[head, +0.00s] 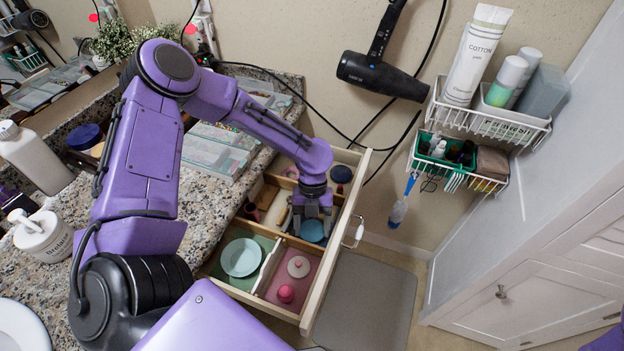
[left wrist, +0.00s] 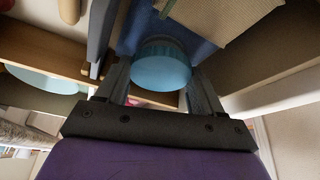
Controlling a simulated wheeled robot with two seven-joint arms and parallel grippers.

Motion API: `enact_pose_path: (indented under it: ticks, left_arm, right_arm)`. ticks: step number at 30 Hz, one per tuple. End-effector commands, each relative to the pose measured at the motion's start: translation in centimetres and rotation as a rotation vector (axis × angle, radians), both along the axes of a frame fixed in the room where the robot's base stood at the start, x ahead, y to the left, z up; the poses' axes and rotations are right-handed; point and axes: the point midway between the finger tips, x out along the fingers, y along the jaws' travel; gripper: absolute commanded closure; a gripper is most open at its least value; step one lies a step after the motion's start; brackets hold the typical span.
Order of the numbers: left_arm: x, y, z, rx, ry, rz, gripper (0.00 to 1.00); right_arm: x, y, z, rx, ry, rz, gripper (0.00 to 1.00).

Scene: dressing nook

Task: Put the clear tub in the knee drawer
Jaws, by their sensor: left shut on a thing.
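The clear tub (head: 312,231) shows as a small round, blue-tinted thing in the open drawer (head: 327,262). My left gripper (head: 312,212) points down into the drawer, shut on the tub. In the left wrist view the tub (left wrist: 162,70) sits between the two fingers, over a blue-lined compartment (left wrist: 200,40). The fingers partly hide its sides, and I cannot tell whether its base touches the drawer floor. My right gripper is out of view.
Neighbouring compartments hold a pale green dish (head: 241,257), a pink-knobbed item (head: 286,293) and a round lidded item (head: 298,266). A dark round item (head: 341,174) lies at the drawer's back. The granite counter (head: 214,215) is left; a grey mat (head: 365,300) lies right.

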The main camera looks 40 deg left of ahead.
Motion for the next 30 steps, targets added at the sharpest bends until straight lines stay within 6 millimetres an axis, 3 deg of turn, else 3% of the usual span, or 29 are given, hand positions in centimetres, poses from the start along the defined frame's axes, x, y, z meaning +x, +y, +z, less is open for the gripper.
enact_pose_path:
  ticks: [2,13,24,30]
  left_arm:
    - [0.0,0.0,-0.1,0.000,0.000,0.000,0.22]
    - [0.2,0.1,0.8,0.000,-0.001,0.000,0.22]
    - [3.1,2.0,9.0,0.000,-0.003,0.001,0.22]
    - [3.8,2.4,11.1,-0.001,0.001,0.001,0.22]
  right_arm:
    - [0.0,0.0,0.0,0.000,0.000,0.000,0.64]
    - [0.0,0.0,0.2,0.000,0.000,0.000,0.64]
    - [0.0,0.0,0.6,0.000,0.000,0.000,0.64]
    - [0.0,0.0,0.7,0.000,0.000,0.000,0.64]
